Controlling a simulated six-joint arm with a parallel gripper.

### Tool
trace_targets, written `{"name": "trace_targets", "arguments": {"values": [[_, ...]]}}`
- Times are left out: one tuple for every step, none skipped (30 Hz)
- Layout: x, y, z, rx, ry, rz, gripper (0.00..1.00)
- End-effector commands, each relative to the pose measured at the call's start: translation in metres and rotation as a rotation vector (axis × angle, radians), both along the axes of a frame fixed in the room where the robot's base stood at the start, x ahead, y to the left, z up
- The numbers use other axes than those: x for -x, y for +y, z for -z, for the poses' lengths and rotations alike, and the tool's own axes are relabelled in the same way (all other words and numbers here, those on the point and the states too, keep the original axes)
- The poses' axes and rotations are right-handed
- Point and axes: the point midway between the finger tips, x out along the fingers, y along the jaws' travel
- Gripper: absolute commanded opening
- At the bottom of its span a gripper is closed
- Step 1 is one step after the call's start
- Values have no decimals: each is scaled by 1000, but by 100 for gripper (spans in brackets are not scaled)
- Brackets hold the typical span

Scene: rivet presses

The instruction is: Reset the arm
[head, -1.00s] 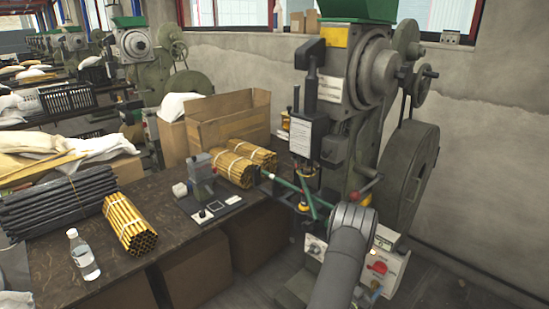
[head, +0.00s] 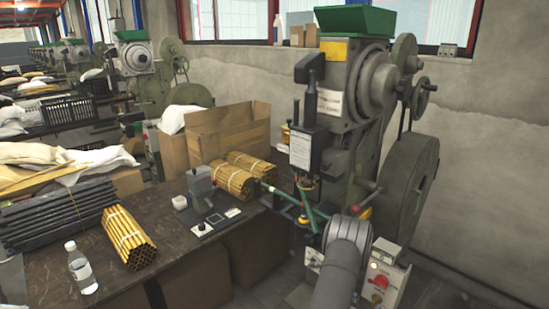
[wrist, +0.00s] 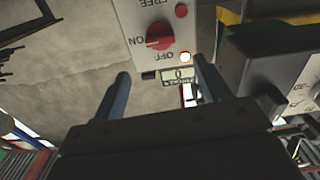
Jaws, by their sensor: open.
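My gripper (wrist: 163,80) is open in the wrist view, its two dark fingers apart with nothing between them. Beyond the fingers is a grey control box (wrist: 210,18) with a red knob (wrist: 160,38), the words FREE, ON and OFF, and a lit button. A small counter (wrist: 178,75) reading 0 shows beside the right finger. In the head view my arm reaches in from the bottom, in front of the rivet press (head: 335,110); its gripper is hidden there. The control box (head: 392,283) stands just right of my arm.
A workbench (head: 190,255) on the left holds bundles of yellow tubes (head: 128,237), dark tubes (head: 55,212), a bottle (head: 82,268) and a small grey device (head: 199,184). A cardboard box (head: 228,135) stands behind. A large flywheel (head: 412,195) is right of my arm.

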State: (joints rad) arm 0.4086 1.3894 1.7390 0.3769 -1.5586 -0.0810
Motion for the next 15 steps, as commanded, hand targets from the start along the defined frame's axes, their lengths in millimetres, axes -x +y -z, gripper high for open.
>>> {"name": "trace_targets", "arguments": {"values": [[7,9,1,-1,4,-3,69],[12,13,1,-1,4,-2,69],[18,19,1,-1,4,-2,69],[22,23,1,-2,3,-3,69],[26,27,1,-2,4,-3,69],[31,33,1,0,4,-3,69],[36,37,1,-2,4,-3,69],[40,41,1,-1,4,-3,69],[46,47,1,-2,4,-3,69],[50,51,1,1,5,-3,69],[45,45,0,-22,-23,2,69],[39,39,1,-54,-55,4,69],[35,35,2,-75,-77,5,69],[32,32,3,-97,-97,6,69],[27,28,3,-125,-125,6,69]]}}
